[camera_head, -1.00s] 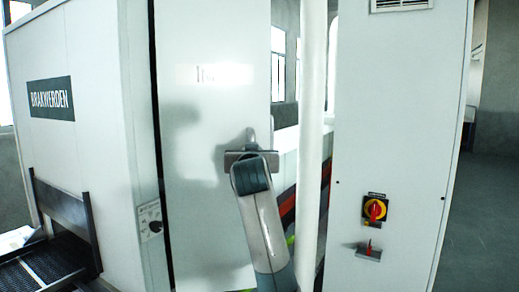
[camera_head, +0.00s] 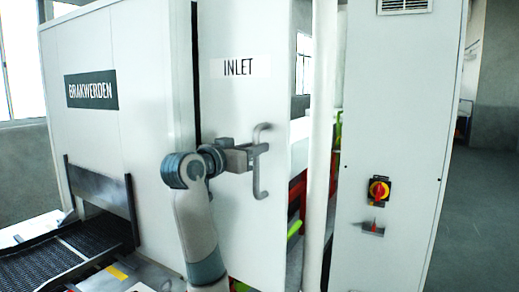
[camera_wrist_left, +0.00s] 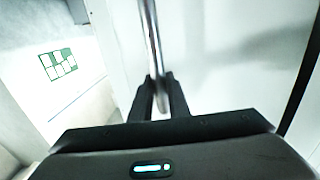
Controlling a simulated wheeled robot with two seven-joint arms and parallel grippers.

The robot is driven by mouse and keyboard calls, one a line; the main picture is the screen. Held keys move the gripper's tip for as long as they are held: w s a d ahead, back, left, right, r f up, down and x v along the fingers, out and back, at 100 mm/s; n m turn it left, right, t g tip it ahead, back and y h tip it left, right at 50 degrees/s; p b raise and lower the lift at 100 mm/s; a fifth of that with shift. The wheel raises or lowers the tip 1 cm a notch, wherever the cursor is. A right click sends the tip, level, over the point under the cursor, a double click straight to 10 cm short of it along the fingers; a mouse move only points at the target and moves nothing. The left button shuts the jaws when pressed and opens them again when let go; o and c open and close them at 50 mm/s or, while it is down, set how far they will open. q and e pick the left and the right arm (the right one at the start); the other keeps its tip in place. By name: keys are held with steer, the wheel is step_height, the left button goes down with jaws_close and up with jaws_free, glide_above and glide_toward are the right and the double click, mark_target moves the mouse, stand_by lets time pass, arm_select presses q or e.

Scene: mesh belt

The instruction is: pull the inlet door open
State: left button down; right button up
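The inlet door (camera_head: 230,115) is a tall white panel with an "INLET" label near its top. A dark vertical gap runs along its left edge. Its grey bar handle (camera_head: 261,182) stands upright near the right edge. My left gripper (camera_head: 258,152) is at the handle's upper part, with the arm reaching it from the lower left. In the left wrist view the handle bar (camera_wrist_left: 150,35) passes between the two close fingers (camera_wrist_left: 159,80), which look shut on it. How far the door stands open is hard to tell. My right gripper is not in view.
A white housing marked "BRAKWERDEN" (camera_head: 150,140) stands at left, with a dark mesh belt (camera_head: 50,262) below. A white post (camera_head: 320,130) and a cabinet (camera_head: 400,100) with a red-yellow switch (camera_head: 379,190) stand at right. Open floor (camera_head: 480,220) lies at far right.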

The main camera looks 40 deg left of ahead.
arm_select(q)
steer(key=s, duration=0.2)
steer(key=shift+s+a, duration=0.25)
steer(key=shift+s, duration=0.05)
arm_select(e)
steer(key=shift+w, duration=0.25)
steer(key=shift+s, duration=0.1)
arm_select(q)
steer(key=c, duration=1.7)
jaws_free()
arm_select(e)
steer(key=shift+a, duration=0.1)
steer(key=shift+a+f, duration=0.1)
